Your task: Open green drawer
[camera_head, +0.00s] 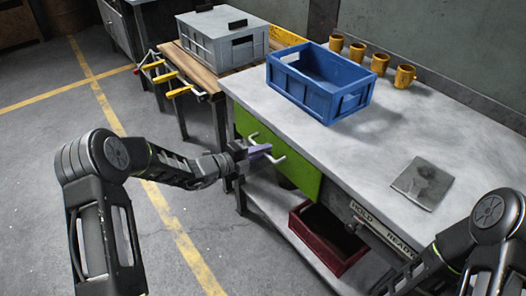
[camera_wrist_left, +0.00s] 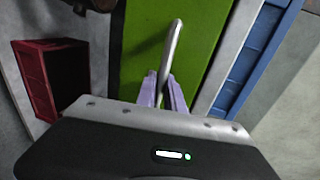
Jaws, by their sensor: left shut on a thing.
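The green drawer (camera_head: 301,172) is a bright green front under the left part of the grey workbench, and it fills the middle of the left wrist view (camera_wrist_left: 200,30). Its bar handle (camera_head: 276,158) sticks out from the front and shows as a light curved bar in the left wrist view (camera_wrist_left: 173,45). My left gripper (camera_head: 260,150) reaches in from the left, and its pale purple fingers (camera_wrist_left: 170,92) are shut on the handle. The drawer looks roughly flush with the bench. My right arm is at the lower right; its gripper is out of view.
On the workbench (camera_head: 395,140) stand a blue crate (camera_head: 350,103), several orange mugs (camera_head: 404,76) and a flat grey plate (camera_head: 422,183). A red crate (camera_head: 338,262) sits on the lower shelf. A wooden table with a grey crate (camera_head: 205,50) stands beyond. The left floor is clear.

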